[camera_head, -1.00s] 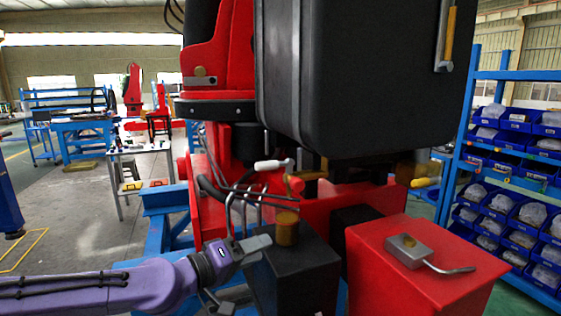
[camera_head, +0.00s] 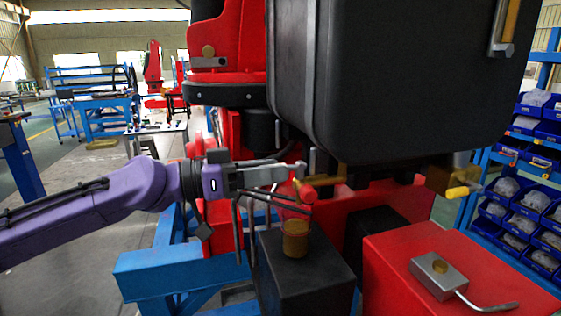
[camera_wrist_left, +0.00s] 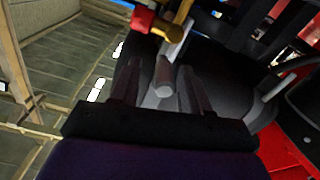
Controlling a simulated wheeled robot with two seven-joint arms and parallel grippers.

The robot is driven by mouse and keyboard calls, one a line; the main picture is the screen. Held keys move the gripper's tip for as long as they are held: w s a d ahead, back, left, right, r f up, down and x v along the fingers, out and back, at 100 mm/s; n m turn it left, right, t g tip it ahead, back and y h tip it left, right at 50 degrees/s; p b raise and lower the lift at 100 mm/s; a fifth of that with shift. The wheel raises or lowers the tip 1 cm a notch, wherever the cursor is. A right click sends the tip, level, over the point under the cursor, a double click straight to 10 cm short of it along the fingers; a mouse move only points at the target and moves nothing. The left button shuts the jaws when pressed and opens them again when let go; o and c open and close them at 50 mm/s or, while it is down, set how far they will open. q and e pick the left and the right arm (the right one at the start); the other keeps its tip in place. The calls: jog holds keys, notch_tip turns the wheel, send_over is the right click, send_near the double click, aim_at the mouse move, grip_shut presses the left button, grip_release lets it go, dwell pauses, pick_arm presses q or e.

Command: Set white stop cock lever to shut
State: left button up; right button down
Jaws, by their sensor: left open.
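The white stop cock lever (camera_wrist_left: 172,68) shows in the left wrist view as a pale bar with a round end. It runs between the two fingers of my left gripper (camera_wrist_left: 157,72), which is open around it. Its upper end meets a brass valve fitting (camera_wrist_left: 183,28). In the head view my left gripper (camera_head: 288,181) is level with the valve beneath the black tank, and its fingers largely hide the lever. Whether a finger touches the lever I cannot tell. My right gripper is not in view.
A red handle (camera_wrist_left: 143,20) sits on the brass pipe close to the fingertips. The large black tank (camera_head: 400,80) overhangs the valve. Below stand a black box (camera_head: 305,275) with a brass cylinder (camera_head: 296,239) and a red box (camera_head: 400,262). A yellow lever (camera_head: 457,193) is at right.

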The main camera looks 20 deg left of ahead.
pick_arm(q)
jog(key=shift+w+d+f, duration=0.1)
jog(key=shift+w+d, duration=0.25)
jog(key=shift+w, duration=0.2)
jog(key=shift+w+d+f, duration=0.1)
jog(key=shift+w+d, duration=0.25)
jog(key=shift+w, duration=0.2)
jog(key=shift+s+d+r, duration=0.2)
jog(key=shift+s, duration=0.2)
jog(key=shift+w, duration=0.2)
grip_shut()
jog(key=shift+f, duration=0.1)
